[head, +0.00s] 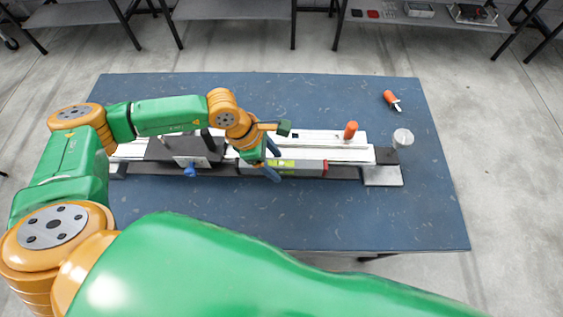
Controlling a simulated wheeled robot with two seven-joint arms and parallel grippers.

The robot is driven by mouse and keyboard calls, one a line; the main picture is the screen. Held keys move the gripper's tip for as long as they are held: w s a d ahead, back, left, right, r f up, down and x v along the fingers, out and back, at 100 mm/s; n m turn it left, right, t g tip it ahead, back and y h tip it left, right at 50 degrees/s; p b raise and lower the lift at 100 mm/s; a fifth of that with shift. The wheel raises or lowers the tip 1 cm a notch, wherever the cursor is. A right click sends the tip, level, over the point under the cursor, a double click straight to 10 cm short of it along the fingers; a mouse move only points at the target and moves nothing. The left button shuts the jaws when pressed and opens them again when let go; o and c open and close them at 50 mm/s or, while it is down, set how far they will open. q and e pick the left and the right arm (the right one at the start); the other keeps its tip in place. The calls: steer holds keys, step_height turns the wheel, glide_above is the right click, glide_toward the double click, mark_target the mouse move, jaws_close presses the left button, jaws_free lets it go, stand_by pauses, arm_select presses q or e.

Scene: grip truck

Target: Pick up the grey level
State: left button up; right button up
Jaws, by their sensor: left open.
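The grey level (308,167) is a long bar with a yellow-green vial window and a red end cap. It lies along the front of a long silver and black rail fixture (350,152) on the blue table. My left gripper (279,150) is over the left part of the level, its fingers apart, one finger past the near edge and one on the far side. I cannot tell whether the fingers touch it. The gripper and wrist hide part of the level's left end. My right gripper is not in view.
The blue table (300,215) is clear in front of the fixture. An orange-handled screwdriver (390,97) lies at the back right. A round metal piece (403,137) and an upright orange handle (350,130) are near the fixture's right end. A blue knob (190,170) is at left.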

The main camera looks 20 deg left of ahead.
arm_select(q)
steer(key=shift+s, duration=0.1)
steer(key=c, duration=1.1)
jaws_close()
steer(key=shift+r, duration=0.15)
